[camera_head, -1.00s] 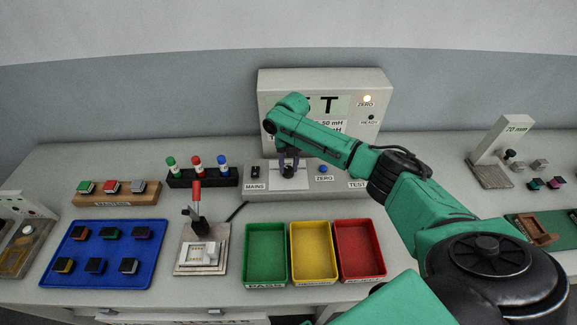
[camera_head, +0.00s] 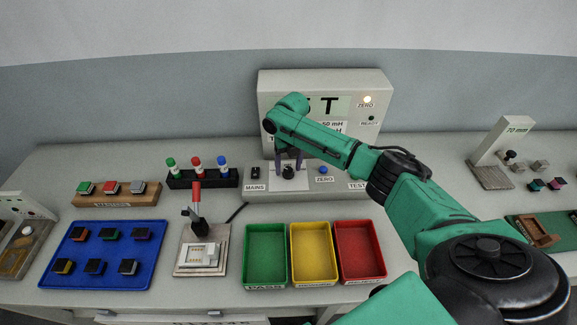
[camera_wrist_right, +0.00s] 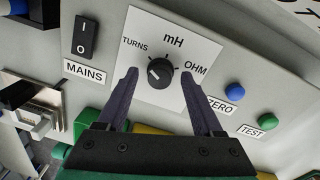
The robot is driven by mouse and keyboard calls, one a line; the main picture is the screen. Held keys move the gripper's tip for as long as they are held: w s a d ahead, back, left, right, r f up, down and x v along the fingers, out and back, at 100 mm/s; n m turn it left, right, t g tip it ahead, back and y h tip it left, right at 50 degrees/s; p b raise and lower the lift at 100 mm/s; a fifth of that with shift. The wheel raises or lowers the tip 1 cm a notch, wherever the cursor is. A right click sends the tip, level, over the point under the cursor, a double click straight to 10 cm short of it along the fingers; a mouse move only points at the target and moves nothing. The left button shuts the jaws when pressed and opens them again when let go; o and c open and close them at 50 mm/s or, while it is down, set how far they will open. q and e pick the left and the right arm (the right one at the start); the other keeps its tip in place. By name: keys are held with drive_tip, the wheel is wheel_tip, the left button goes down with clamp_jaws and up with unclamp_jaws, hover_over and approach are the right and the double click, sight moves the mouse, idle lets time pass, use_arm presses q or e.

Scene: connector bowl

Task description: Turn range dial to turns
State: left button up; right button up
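The range dial (camera_wrist_right: 160,73) is a black round knob on a white plate (camera_wrist_right: 172,22) marked TURNS at left, mH at top and OHM at right. A pale mark on the knob appears to point up and left, toward TURNS. The dial also shows small in the head view (camera_head: 288,173). My right gripper (camera_wrist_right: 160,78) is open, one finger on each side of the dial, with visible gaps between the fingers and the knob. It reaches down in front of the meter in the head view (camera_head: 288,167). My left gripper is not in view.
The MAINS switch (camera_wrist_right: 86,37) is left of the dial; the blue ZERO button (camera_wrist_right: 235,90) and green TEST button (camera_wrist_right: 267,121) are right. Behind stands the meter display (camera_head: 352,82), partly hidden by my arm. Green (camera_head: 248,262), yellow (camera_head: 296,264) and red (camera_head: 343,268) trays lie in front.

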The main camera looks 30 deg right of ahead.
sight(291, 168)
wheel_tip(291, 168, up, 14)
drive_tip(key=b, duration=0.3)
drive_tip(key=shift+d+r, duration=0.25)
drive_tip(key=shift+d, duration=0.1)
drive_tip(key=shift+s, duration=0.1)
